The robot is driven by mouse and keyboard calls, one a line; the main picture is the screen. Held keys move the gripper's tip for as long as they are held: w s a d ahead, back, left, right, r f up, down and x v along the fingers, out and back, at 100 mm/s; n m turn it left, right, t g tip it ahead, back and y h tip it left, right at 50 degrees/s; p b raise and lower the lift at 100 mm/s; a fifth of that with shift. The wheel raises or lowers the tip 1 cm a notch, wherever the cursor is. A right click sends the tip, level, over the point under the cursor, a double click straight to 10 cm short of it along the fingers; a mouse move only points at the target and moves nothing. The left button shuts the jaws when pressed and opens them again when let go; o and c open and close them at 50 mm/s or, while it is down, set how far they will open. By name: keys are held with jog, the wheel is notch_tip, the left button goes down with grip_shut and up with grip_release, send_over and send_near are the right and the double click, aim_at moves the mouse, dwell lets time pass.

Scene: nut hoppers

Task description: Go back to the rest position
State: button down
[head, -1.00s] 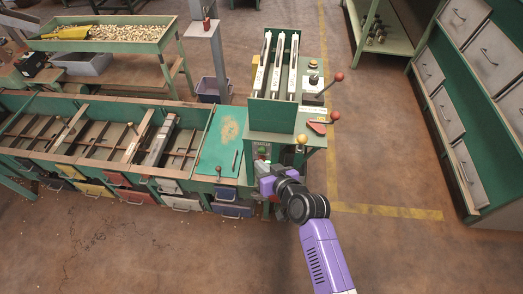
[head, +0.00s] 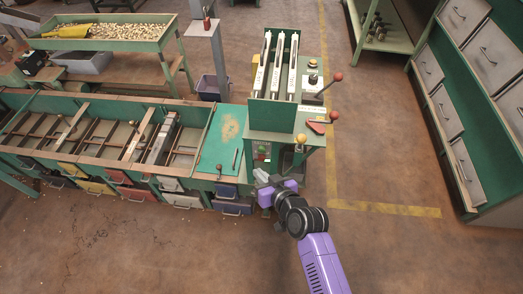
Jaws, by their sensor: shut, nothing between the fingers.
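My gripper (head: 261,176) is in front of the green machine (head: 270,114) at the centre, just below its small button panel (head: 263,151). The gripper is small and partly blurred in this view, and its fingers point toward the machine. It is shut with nothing held. A gap seems to lie between it and the panel, though the exact distance cannot be told. My purple and black arm reaches up to it from the bottom edge.
A long hopper bench (head: 92,153) with coloured drawers (head: 131,194) stands at the left. Levers with red knobs (head: 338,77) and a yellow knob (head: 301,139) stick out from the machine. Grey cabinets (head: 464,163) stand at right. The floor (head: 390,250) is clear at lower right.

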dwell(0.3)
jog(key=s+d+r+m+t+h, duration=0.2)
jog(key=d+r+t, duration=0.3)
jog(key=d+r, duration=0.3)
jog(key=s+d+r+h, duration=0.1)
jog(key=s+d+r, duration=0.3)
jog(key=s, duration=0.8)
jog(key=s+d+r+m+h, duration=0.1)
jog(key=s+d+r+h, duration=0.1)
jog(key=s+d+r, duration=0.2)
jog(key=s+d+r+m+h, duration=0.1)
jog(key=s+d+r, duration=0.3)
jog(key=s, duration=1.6)
jog(key=shift+d+r+h, duration=0.2)
jog(key=shift+d+h, duration=0.4)
jog(key=shift+d, duration=1.55)
